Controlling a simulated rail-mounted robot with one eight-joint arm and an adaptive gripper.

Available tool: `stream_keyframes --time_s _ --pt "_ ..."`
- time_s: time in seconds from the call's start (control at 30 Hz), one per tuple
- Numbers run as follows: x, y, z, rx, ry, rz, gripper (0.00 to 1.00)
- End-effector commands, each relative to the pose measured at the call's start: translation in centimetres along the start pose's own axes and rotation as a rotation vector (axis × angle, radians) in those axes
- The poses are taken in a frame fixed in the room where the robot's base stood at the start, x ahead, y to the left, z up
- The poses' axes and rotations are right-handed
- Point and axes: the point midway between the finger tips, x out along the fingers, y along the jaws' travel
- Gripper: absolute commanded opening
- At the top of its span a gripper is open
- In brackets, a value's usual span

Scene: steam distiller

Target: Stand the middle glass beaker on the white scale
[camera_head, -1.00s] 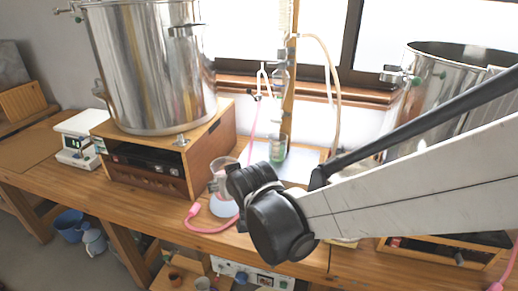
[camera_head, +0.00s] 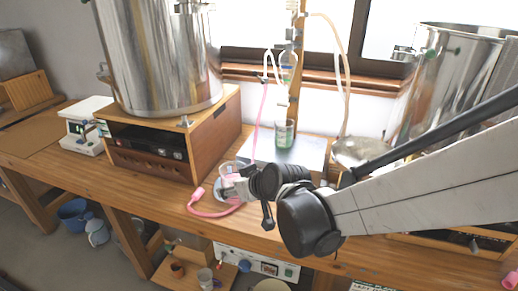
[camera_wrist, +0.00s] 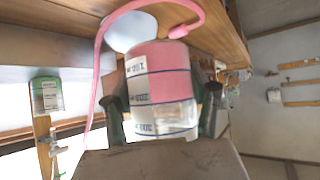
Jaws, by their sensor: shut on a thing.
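The white scale (camera_head: 85,125) stands at the left end of the workbench, with a small lit display and a bare top. A clear glass beaker (camera_head: 231,171) with white label patches is in my gripper (camera_head: 238,186), over the front of the bench. In the wrist view the beaker (camera_wrist: 160,95) fills the space between the two fingers, which touch its sides. Its upper part looks pink; I cannot tell whether that is liquid. Another beaker with green contents (camera_head: 284,134) stands on a grey plate near the window. The scale is far left of my gripper.
A large steel pot (camera_head: 160,60) on a wooden box (camera_head: 208,140) stands between my gripper and the scale. A pink hose (camera_head: 215,213) lies on the bench front near the beaker. A second steel vessel (camera_head: 455,75) is at right.

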Motion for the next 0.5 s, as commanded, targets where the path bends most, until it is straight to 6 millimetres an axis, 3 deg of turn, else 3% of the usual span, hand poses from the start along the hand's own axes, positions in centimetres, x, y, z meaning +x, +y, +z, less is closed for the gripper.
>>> stream_keyframes --time_s 0.5 --pt "4.7 8.8 3.4 0.002 0.001 0.003 0.17"
